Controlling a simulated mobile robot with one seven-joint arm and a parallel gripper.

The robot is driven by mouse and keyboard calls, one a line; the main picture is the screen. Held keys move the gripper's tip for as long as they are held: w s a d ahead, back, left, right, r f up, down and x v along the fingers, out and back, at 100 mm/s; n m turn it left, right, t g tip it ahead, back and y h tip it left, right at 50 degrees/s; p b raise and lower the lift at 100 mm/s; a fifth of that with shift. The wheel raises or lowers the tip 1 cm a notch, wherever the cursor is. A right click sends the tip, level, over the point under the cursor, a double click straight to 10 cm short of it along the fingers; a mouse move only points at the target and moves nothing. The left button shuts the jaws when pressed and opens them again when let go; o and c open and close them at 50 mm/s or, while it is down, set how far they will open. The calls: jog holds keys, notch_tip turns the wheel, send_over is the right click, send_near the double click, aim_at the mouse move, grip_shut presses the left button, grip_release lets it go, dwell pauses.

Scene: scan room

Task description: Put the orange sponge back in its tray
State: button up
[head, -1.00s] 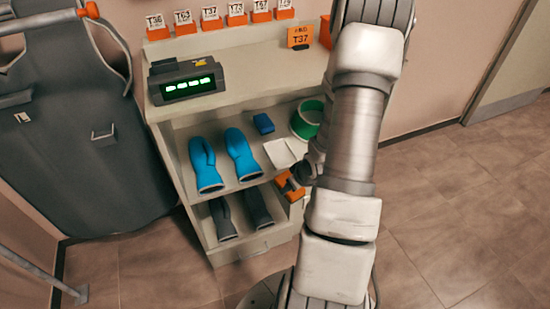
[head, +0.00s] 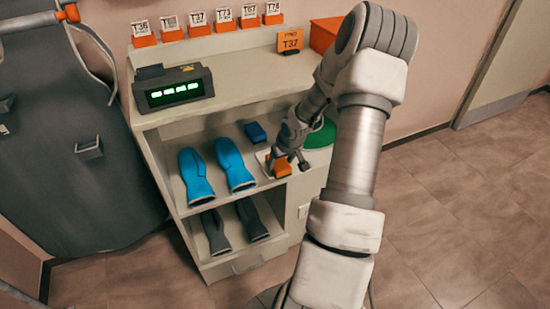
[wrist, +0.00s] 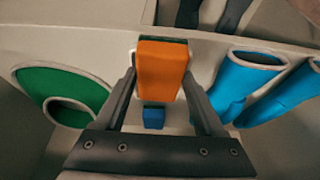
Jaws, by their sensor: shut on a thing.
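The orange sponge (head: 279,168) is between the fingers of my gripper (head: 288,161), which is shut on it. It also shows in the wrist view (wrist: 162,68), upright between the two fingers. The white tray (head: 263,156) lies on the upper shelf, partly hidden by the sponge and gripper. The sponge is over or at the front part of the tray; I cannot tell whether it touches it.
A blue block (head: 255,132) lies behind the tray. The counter (head: 235,88) is above.

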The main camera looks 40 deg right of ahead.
jog(key=w, duration=0.1)
jog(key=w+b, duration=0.1)
jog(key=w, duration=0.1)
jog(key=w+d+f, duration=0.1)
jog(key=shift+w, duration=0.15)
jog(key=shift+f+b, duration=0.25)
jog(key=shift+b, duration=0.1)
jog(key=o, duration=1.2)
jog(key=shift+c, duration=0.2)
jog(key=p+v, duration=0.1)
jog(key=v, duration=0.2)
jog(key=shift+r, duration=0.1)
jog(key=s+a+p, duration=0.2)
jog(key=s+a, duration=0.1)
jog(key=s, duration=0.8)
jog(key=shift+s, duration=0.4)
